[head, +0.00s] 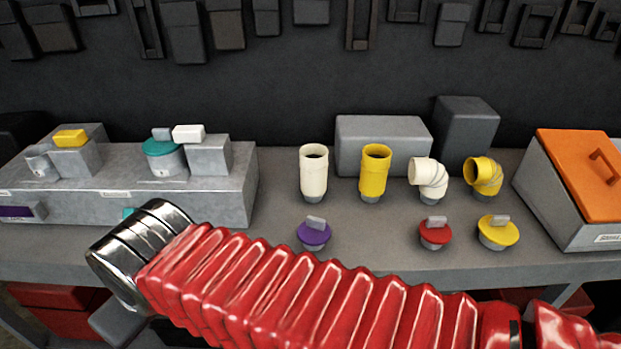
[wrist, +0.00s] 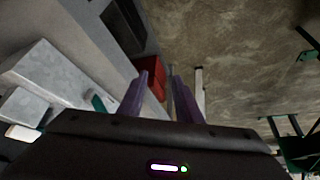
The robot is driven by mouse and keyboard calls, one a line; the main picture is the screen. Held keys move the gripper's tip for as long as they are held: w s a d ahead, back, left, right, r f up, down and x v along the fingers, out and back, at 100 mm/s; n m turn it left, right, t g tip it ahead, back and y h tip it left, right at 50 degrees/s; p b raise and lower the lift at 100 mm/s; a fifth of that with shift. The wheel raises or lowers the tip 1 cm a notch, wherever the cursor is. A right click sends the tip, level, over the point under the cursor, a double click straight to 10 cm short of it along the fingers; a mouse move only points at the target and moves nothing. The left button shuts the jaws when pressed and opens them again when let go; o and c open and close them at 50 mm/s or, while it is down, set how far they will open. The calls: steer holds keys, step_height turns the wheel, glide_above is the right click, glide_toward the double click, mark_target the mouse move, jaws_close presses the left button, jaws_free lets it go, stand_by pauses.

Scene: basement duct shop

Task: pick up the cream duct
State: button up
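A straight cream duct (head: 313,175) stands upright on the grey bench, left of the yellow straight duct. A cream elbow duct (head: 429,180) stands further right, beside a yellow elbow. My gripper (wrist: 161,80) shows in the wrist view as two purple fingers, apart with nothing between them. They point past the bench edge toward the floor. In the head view my red bellows arm crosses the front and ends in a metal cuff at left; the fingers are not visible there. My gripper is away from both cream ducts, and neither shows clearly in the wrist view.
A yellow straight duct (head: 375,172) and yellow elbow (head: 485,176) stand close by. Purple (head: 314,236), red (head: 435,236) and yellow (head: 498,234) knobbed caps sit in front. A grey box (head: 383,143) stands behind; an orange-lidded bin (head: 583,170) is at right.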

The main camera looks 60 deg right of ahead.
steer(key=shift+o, duration=0.2)
steer(key=o, duration=0.3)
steer(key=shift+w+d, duration=0.15)
steer(key=shift+d, duration=0.2)
steer(key=o, duration=0.8)
steer(key=d+g+h, duration=0.1)
steer(key=d, duration=0.2)
steer(key=w+d+f+n+h, duration=0.1)
steer(key=d, duration=0.3)
steer(key=w+d+n+g+h, duration=0.1)
steer(key=d, duration=0.2)
steer(key=shift+d+f+g, duration=0.25)
steer(key=shift+g, duration=0.05)
steer(key=shift+c, duration=0.2)
steer(key=shift+o, duration=1)
steer(key=d+n+g+h, duration=0.2)
steer(key=d+n+h, duration=0.1)
steer(key=d, duration=0.8)
steer(key=shift+w+f+g+h, duration=0.3)
steer(key=shift+w+f, duration=0.05)
steer(key=shift+w, duration=0.1)
steer(key=n+g+h, duration=0.5)
steer(key=n+h, duration=0.1)
steer(key=n, duration=0.3)
glide_toward(304, 167)
steer(key=x, duration=0.4)
steer(key=shift+w+d+f, duration=0.15)
steer(key=shift+d, duration=0.25)
